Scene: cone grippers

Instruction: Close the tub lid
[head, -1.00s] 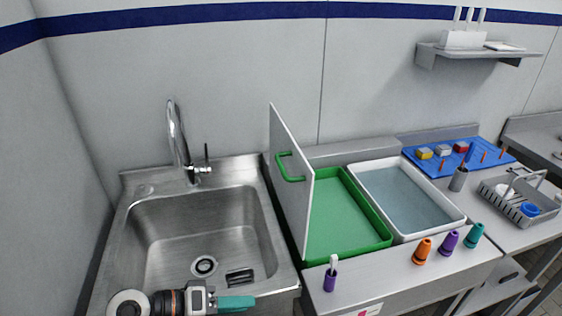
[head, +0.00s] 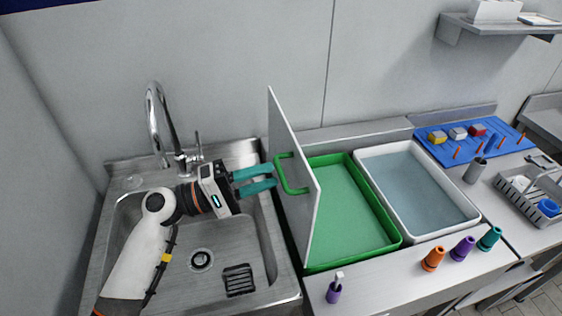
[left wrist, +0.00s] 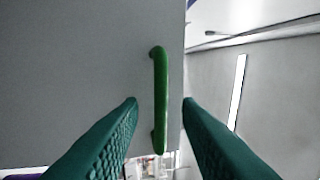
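The green tub (head: 352,215) sits on the counter right of the sink. Its grey lid (head: 308,205) stands upright, hinged open along the tub's left side. A green handle (head: 291,174) is on the lid's left-facing side; it also shows in the left wrist view (left wrist: 159,100), upright between the fingers. My left gripper (head: 274,177), with teal fingers, is open over the sink, its fingertips close to the handle. In the left wrist view the fingers (left wrist: 160,102) are spread either side of the handle, with gaps visible. My right gripper is not in view.
The sink (head: 205,245) and tap (head: 160,125) are at left. A white tub (head: 470,222) of water stands right of the green one. Orange, purple and teal cones (head: 432,259) line the front counter, with a purple holder (head: 334,292). A blue board (head: 440,150) is behind.

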